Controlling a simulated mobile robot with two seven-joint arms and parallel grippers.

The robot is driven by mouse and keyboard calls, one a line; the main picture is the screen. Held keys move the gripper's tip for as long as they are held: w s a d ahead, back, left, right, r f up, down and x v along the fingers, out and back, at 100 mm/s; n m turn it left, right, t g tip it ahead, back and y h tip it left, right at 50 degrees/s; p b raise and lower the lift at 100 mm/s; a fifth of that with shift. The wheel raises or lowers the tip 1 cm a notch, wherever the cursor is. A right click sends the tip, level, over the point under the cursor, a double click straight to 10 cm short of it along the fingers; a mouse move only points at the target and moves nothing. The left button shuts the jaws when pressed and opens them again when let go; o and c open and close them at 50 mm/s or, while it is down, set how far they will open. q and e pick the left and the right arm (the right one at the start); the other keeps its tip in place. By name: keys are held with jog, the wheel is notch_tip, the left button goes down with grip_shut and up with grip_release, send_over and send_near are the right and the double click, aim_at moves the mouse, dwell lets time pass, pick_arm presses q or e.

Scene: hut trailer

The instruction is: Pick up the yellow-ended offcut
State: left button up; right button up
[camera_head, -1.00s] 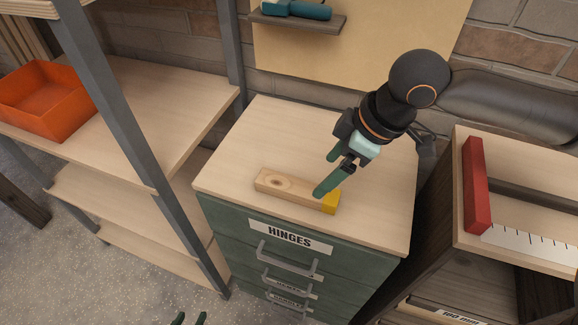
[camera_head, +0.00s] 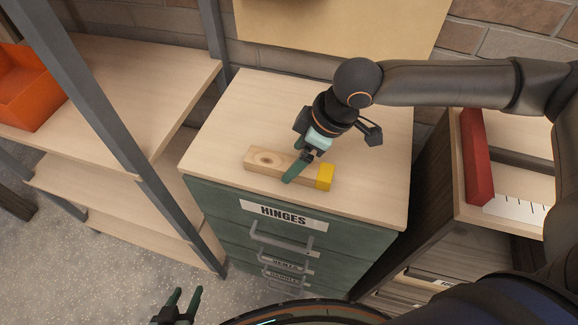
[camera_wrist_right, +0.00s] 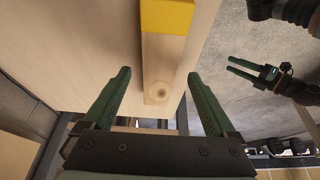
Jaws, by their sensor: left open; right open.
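The yellow-ended offcut (camera_head: 270,162) is a short wooden block with a knot and a yellow right end (camera_head: 325,177). It lies flat on the drawer cabinet's top near the front edge. It also shows in the right wrist view (camera_wrist_right: 163,60), yellow end at the top. My right gripper (camera_head: 296,160) is open over the offcut's middle; in the right wrist view its fingers (camera_wrist_right: 158,76) appear on either side of the wood, with no grip visible. The exact height is unclear. My left gripper (camera_head: 186,294) is open and empty, low in front of the cabinet.
The cabinet top (camera_head: 235,120) is otherwise clear. Its front has handles and a HINGES label (camera_head: 283,214). A shelf unit with an orange bin (camera_head: 30,90) stands left. A bench with a red bar (camera_head: 477,160) and white scale stands right. A brick wall is behind.

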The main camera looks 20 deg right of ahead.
jog(key=x, duration=0.2)
jog(key=shift+w+f, duration=0.15)
jog(key=shift+f, duration=0.1)
jog(key=shift+r, duration=0.1)
grip_shut()
dwell(0.5)
